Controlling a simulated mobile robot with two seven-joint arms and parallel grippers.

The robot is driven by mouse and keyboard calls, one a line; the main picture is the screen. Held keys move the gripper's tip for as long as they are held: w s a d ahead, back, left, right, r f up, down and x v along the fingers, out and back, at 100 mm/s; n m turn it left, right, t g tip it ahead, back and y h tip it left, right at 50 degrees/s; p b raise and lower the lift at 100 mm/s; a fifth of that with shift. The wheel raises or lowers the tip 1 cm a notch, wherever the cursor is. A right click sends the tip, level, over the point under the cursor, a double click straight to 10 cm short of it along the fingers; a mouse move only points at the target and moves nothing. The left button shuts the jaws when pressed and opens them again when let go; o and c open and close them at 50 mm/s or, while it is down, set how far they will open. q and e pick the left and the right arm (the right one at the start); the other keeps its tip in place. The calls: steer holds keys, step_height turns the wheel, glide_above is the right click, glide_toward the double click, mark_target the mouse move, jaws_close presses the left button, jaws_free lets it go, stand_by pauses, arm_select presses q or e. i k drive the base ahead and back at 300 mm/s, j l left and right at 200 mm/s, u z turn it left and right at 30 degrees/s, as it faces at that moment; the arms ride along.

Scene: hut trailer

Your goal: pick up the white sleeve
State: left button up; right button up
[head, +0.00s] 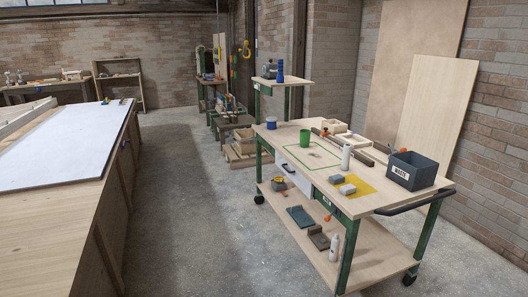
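A white upright cylinder (346,157) stands on the top of the wooden cart (290,142), near its right-middle, behind a yellow sheet. A second white cylinder (333,247), narrower at its top, stands on the cart's lower shelf near the front leg. Both are small in the head view, and I cannot tell for certain which one is the white sleeve. Neither of my grippers is in view, and nothing is seen touching either cylinder.
A dark bin (424,172) sits at the cart's right end. A long bench (50,200) stands left. Concrete floor (195,215) between is clear.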

mark_target(348, 147)
steer(key=i, duration=1.4)
steer(key=i+j+z, duration=0.2)
steer(key=i, duration=0.2)
steer(key=i+z, duration=0.15)
steer(key=i, duration=0.25)
steer(key=i+j+z, duration=0.2)
steer(key=i, duration=0.2)
